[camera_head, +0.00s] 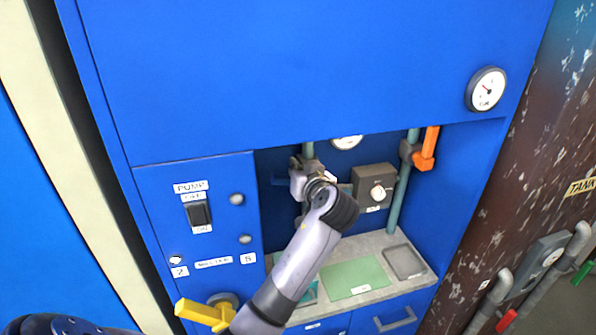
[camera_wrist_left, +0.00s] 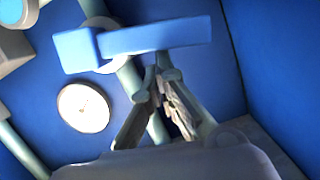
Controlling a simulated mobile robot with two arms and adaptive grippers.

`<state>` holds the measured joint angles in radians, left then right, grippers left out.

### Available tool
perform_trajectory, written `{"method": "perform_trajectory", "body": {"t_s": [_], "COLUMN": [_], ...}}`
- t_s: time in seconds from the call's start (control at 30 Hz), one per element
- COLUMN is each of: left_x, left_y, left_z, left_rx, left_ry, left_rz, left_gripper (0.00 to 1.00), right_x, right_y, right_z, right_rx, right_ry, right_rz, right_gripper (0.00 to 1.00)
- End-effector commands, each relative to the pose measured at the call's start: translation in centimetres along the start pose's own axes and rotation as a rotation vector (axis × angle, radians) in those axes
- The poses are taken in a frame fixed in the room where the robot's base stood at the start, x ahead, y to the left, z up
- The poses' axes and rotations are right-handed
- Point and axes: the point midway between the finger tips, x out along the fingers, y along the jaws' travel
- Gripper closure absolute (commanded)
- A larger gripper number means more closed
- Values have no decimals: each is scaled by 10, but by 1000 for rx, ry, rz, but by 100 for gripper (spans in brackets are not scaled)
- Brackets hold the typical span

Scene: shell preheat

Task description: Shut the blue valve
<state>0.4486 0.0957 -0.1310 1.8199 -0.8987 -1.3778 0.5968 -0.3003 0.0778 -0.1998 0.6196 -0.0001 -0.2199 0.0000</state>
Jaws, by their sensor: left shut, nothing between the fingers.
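The blue valve's handle (camera_wrist_left: 155,38) is a bright blue bar in the left wrist view, set across a teal pipe (camera_wrist_left: 130,80) with a block at its left end. In the head view only a small blue piece of the handle (camera_head: 278,181) shows left of my left gripper; the rest is hidden. My left gripper (camera_head: 299,182) is at the valve inside the recess. In the left wrist view its fingertips (camera_wrist_left: 158,72) are together and empty, just below the bar; I cannot tell whether they touch it. My right gripper is not in view.
An orange valve handle (camera_head: 429,146) points up on the right pipe. A grey box with a knob (camera_head: 375,183) sits between the pipes. A yellow handle (camera_head: 204,313) sticks out at the lower left. The recess shelf holds a green mat (camera_head: 355,277) and a grey tray (camera_head: 405,261).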

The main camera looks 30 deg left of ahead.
Motion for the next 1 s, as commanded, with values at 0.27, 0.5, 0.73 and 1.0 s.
{"method": "perform_trajectory", "body": {"t_s": [0.27,0.5,0.73,1.0], "left_x": [4,4,4,9], "left_y": [-6,-8,-8,-14], "left_z": [19,16,16,-11], "left_rx": [-181,-210,-209,-210], "left_ry": [-3,-1,-1,-2], "left_rz": [45,52,52,53], "left_gripper": [100,100,100,100], "right_x": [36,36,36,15], "right_y": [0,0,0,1], "right_z": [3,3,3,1], "right_rx": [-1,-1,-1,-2], "right_ry": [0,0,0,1], "right_rz": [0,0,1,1], "right_gripper": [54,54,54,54]}}
